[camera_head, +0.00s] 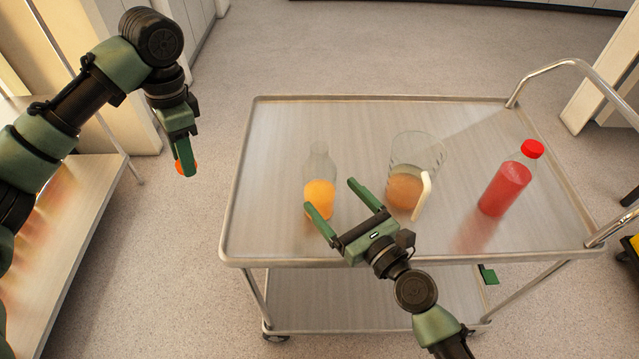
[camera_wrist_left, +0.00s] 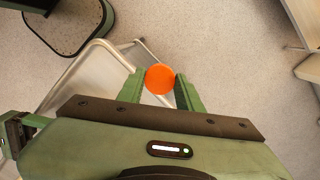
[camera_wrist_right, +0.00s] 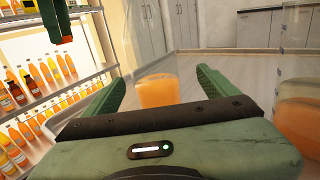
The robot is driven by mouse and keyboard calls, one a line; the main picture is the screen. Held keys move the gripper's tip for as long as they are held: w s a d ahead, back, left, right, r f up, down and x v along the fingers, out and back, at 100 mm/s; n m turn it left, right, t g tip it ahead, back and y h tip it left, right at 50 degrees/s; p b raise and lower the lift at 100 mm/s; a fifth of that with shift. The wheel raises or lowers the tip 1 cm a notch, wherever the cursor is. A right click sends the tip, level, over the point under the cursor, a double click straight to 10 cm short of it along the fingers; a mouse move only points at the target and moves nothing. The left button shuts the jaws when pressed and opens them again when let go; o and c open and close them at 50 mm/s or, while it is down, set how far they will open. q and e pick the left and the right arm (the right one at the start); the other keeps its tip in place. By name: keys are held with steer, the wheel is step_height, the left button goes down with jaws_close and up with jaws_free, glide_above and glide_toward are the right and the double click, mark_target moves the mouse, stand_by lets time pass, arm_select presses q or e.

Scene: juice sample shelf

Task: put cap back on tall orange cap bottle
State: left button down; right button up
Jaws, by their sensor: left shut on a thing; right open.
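The orange cap (camera_wrist_left: 160,79) is held between the fingers of my left gripper (camera_wrist_left: 160,90). In the head view the cap (camera_head: 180,167) shows partly behind the fingers of my left gripper (camera_head: 186,160), off the cart's left side. The bottle (camera_head: 320,190) is clear, uncapped and upright on the cart, with orange juice in its lower part. My right gripper (camera_head: 335,200) is open in front of the bottle, with one finger to each side and apart from it. The right wrist view shows the bottle's juice (camera_wrist_right: 158,92) between the open fingers (camera_wrist_right: 160,90).
A clear jug (camera_head: 415,155) with orange-brown liquid and a pale handle stands right of the bottle. A red-capped bottle (camera_head: 508,185) stands near the cart's right side. The steel cart (camera_head: 270,235) has a raised rim. Shelves of juice bottles (camera_wrist_right: 40,75) show at left.

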steer(key=x, duration=0.5)
steer(key=shift+s+a+f+p, duration=0.15)
steer(key=shift+a+f+p, duration=0.05)
steer(key=shift+a+p, duration=0.2)
steer(key=c, duration=1.8)
